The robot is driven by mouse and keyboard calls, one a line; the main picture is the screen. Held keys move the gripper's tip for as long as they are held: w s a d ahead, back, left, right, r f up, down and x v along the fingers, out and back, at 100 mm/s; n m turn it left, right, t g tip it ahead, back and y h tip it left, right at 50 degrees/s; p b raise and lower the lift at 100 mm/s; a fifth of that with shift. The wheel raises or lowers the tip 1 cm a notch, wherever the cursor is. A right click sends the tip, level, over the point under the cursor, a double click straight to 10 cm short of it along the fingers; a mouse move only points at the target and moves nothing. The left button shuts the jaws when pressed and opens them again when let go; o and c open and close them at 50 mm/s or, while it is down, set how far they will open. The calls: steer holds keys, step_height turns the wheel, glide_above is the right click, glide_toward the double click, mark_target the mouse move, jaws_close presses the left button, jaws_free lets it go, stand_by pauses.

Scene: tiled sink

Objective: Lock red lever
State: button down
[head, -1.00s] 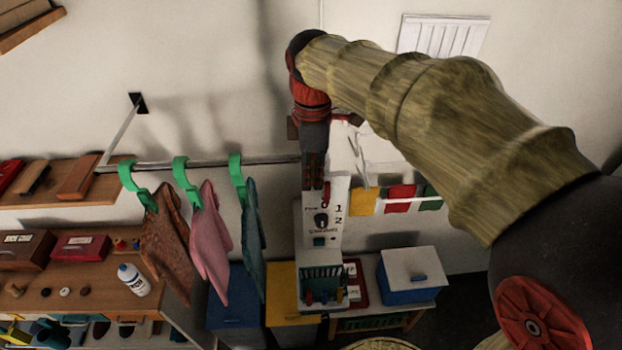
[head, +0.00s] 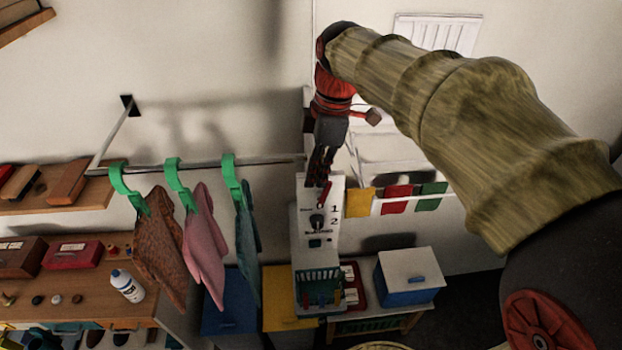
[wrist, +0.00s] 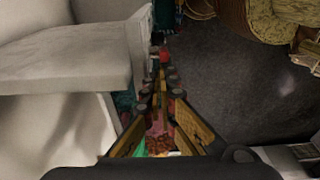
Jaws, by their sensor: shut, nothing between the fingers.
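The red lever (head: 325,194) stands near the top of a white upright panel (head: 333,245) marked 1 and 2, above a dark knob (head: 317,221). My gripper (head: 317,182) points down from above, its fingertips right at the lever's upper left in the head view. I cannot tell whether they touch. In the wrist view my gripper (wrist: 161,72) has its fingers close together and empty. A small red thing (wrist: 164,56) shows just beyond the tips there, perhaps the lever.
A rail with green hooks (head: 173,177) and hanging cloths (head: 204,232) runs to the left. Yellow, red and green flags (head: 397,197) hang to the right. A green basket (head: 318,281) is below the panel, with a white and blue box (head: 408,277) beside it.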

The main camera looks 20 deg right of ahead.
mark_target(330, 180)
steer(key=d+y+b, duration=0.1)
steer(key=y+b, duration=0.1)
steer(key=s+d+t+y+b, duration=0.1)
steer(key=y+b, duration=0.1)
steer(key=d+t+y+b, duration=0.1)
steer(key=d+b, duration=0.1)
steer(key=shift+s+f+y+b, duration=0.15)
steer(key=shift+f+y+b, duration=0.15)
steer(key=shift+f+y, duration=0.1)
steer(key=shift+s+d+b, duration=0.1)
steer(key=shift+d+b, duration=0.1)
steer(key=shift+b, duration=0.3)
steer(key=shift+d, duration=0.15)
steer(key=shift+r, duration=0.1)
steer(key=shift+r, duration=0.7)
